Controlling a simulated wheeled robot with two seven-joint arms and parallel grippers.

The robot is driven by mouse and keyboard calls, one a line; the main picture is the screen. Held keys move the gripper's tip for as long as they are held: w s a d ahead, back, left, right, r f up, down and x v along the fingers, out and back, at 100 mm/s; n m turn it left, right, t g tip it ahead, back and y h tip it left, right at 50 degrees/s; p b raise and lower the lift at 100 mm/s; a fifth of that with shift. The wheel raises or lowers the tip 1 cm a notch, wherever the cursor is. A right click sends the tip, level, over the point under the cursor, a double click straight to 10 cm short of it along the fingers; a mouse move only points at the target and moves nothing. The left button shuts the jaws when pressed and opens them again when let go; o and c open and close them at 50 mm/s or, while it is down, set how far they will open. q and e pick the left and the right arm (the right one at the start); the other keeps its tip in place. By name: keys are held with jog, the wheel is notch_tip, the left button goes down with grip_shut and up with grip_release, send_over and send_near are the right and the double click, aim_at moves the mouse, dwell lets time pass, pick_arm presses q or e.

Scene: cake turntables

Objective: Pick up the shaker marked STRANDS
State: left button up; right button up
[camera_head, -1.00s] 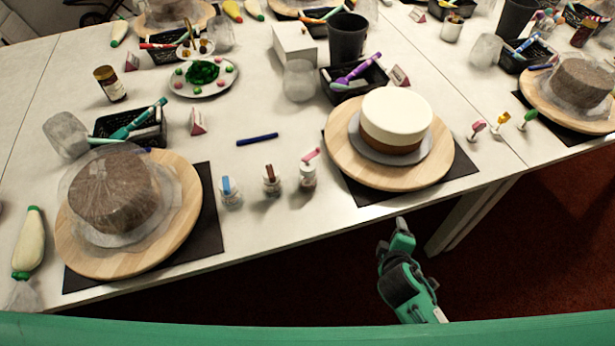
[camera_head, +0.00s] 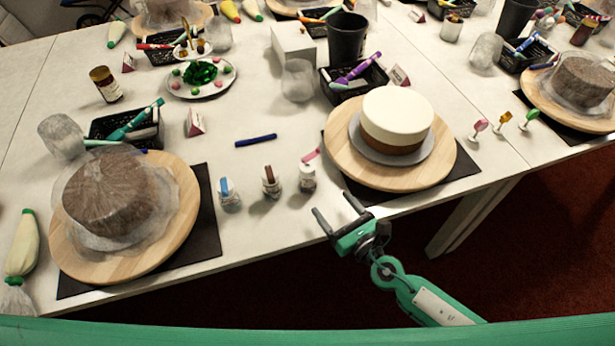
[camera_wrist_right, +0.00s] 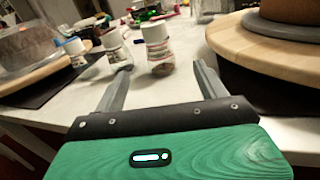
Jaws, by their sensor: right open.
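Three small shakers stand upright in a row near the table's front edge: one with a blue top (camera_head: 228,194), one with a brown top (camera_head: 271,184) and one with a pink piece at its top (camera_head: 307,178). Their labels are too small to read, so I cannot tell which is marked STRANDS. My right gripper (camera_head: 333,206) is open and empty at the front edge, just short of the right-hand shaker. In the right wrist view the right-hand shaker (camera_wrist_right: 157,50) stands beyond and between the open fingers (camera_wrist_right: 161,67). My left gripper is not in view.
A white-and-brown cake (camera_head: 396,118) on a wooden turntable (camera_head: 345,160) stands close right of the shakers. A wrapped cake (camera_head: 110,190) on another turntable (camera_head: 150,255) is at left. A blue pen (camera_head: 256,140) lies behind the shakers.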

aim_at(303, 171)
jog(key=shift+w+a+f+n, duration=0.15)
jog(key=shift+a+n, duration=0.1)
jog(key=shift+n, duration=0.15)
jog(key=p+x, duration=0.2)
jog(key=x, duration=1.1)
jog(key=shift+w+a, duration=0.1)
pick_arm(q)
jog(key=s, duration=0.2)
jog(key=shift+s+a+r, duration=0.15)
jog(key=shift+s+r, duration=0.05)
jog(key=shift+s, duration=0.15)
pick_arm(e)
jog(key=c, duration=1.2)
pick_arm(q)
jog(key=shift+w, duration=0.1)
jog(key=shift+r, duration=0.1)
pick_arm(e)
jog(key=shift+r, duration=0.25)
